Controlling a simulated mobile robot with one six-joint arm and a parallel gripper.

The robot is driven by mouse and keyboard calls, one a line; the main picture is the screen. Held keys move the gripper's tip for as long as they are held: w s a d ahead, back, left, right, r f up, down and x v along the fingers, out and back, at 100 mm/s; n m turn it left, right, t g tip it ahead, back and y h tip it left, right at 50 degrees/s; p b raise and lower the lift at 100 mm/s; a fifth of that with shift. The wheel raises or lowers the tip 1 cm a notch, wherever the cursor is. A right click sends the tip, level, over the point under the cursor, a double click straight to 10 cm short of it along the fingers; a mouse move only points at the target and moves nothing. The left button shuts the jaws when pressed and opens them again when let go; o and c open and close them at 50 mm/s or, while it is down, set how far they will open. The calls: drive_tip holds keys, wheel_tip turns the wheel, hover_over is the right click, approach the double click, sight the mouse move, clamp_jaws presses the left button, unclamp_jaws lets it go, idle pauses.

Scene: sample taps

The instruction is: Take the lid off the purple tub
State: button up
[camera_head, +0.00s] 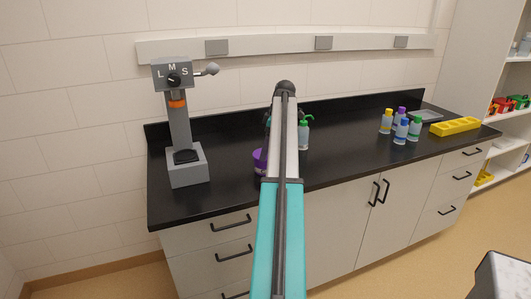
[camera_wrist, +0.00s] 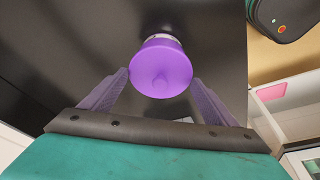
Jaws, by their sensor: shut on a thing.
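I cannot tell whether the lid is seated on the tub or slightly apart. My gripper (camera_wrist: 160,79) has one finger at each side of the lid and is shut on it. In the head view the purple tub (camera_head: 259,162) shows only partly, on the black counter, left of my arm. My arm hides the rest of it and my gripper there.
A grey device marked L M S (camera_head: 180,130) stands left on the black counter (camera_head: 230,195). A green-topped bottle (camera_head: 303,135) is just right of my arm. Several small bottles (camera_head: 401,131) and a yellow rack (camera_head: 455,126) stand further right. The counter between is clear.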

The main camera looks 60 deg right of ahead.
drive_tip(key=shift+r, duration=0.15)
drive_tip(key=shift+d+r+b, duration=0.1)
drive_tip(key=shift+r+b, duration=0.2)
drive_tip(key=shift+r, duration=1.35)
drive_tip(key=s+r+b, duration=0.1)
drive_tip(key=s+b, duration=0.1)
drive_tip(key=s, duration=1.4)
drive_tip(key=shift+r+b, duration=0.2)
drive_tip(key=shift+b, duration=0.15)
drive_tip(key=shift+s, duration=0.1)
